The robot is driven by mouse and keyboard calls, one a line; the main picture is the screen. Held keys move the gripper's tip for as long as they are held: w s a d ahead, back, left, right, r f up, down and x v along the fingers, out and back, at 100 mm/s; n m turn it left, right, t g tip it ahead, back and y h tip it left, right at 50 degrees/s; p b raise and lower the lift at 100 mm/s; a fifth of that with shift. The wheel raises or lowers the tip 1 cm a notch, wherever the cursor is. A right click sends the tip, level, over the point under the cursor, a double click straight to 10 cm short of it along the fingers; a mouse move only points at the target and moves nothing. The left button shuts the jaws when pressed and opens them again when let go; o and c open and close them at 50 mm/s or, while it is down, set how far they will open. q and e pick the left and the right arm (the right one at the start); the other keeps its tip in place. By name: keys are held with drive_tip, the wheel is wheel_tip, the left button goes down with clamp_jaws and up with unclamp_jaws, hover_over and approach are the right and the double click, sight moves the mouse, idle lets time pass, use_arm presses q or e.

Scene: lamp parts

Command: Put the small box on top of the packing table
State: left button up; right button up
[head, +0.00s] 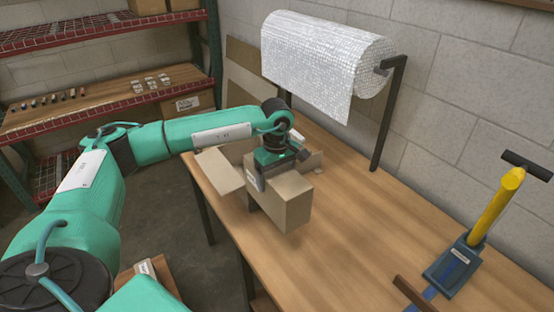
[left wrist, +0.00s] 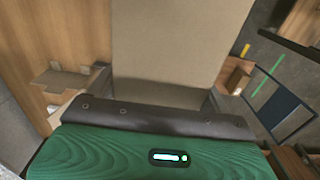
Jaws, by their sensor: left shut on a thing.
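The small box (head: 287,202) is a closed brown cardboard box over the near left part of the wooden packing table (head: 370,235). My left gripper (head: 262,172) comes down on it from above and is shut on it. In the left wrist view the box (left wrist: 165,50) fills the top middle, between the fingers of my left gripper (left wrist: 160,112). A shadow lies at the box's lower edge; I cannot tell whether it touches the table. My right gripper is not in view.
A bubble-wrap roll (head: 325,55) hangs on a dark stand at the back. A yellow-handled blue tool (head: 480,235) stands at the right. The table's middle is clear. Red shelves (head: 100,95) stand at left.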

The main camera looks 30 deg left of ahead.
use_arm(q)
wheel_tip(320, 180, down, 9)
drive_tip(key=p, duration=0.2)
drive_tip(key=shift+w+f+p, duration=0.1)
drive_tip(key=shift+w+p, duration=0.05)
drive_tip(key=shift+p, duration=0.25)
wheel_tip(320, 180, down, 4)
drive_tip(key=shift+r+p, duration=0.25)
drive_tip(key=shift+p, duration=0.45)
drive_tip(key=shift+f, duration=0.45)
drive_tip(key=shift+f, duration=0.15)
drive_tip(key=o, duration=1.9)
drive_tip(key=shift+o, duration=0.3)
drive_tip(key=shift+s, duration=0.2)
